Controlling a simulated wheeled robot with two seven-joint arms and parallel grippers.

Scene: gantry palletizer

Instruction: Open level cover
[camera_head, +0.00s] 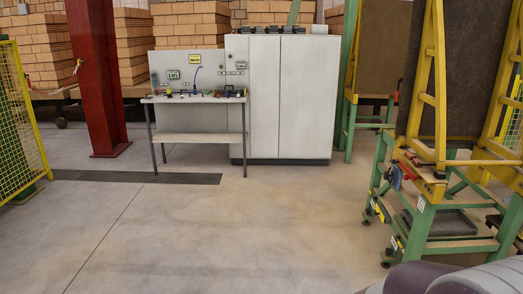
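I cannot make out a level cover for certain. A light grey panel (187,64) with small yellow and green signs stands behind a narrow worktable (165,101). Small items, among them a thin blue curved one, sit on the tabletop but are too small to tell apart. To the right of the panel stands a tall white cabinet (280,100) with its doors shut. Neither gripper is in view. Only a grey and purple rounded part of my own body shows at the bottom right.
A green and yellow frame (415,215) on the right blocks that side. A red column (98,75) stands left of the table. A yellow mesh fence (22,125) lines the left edge. Brick stacks (190,25) fill the back. The floor in front is clear.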

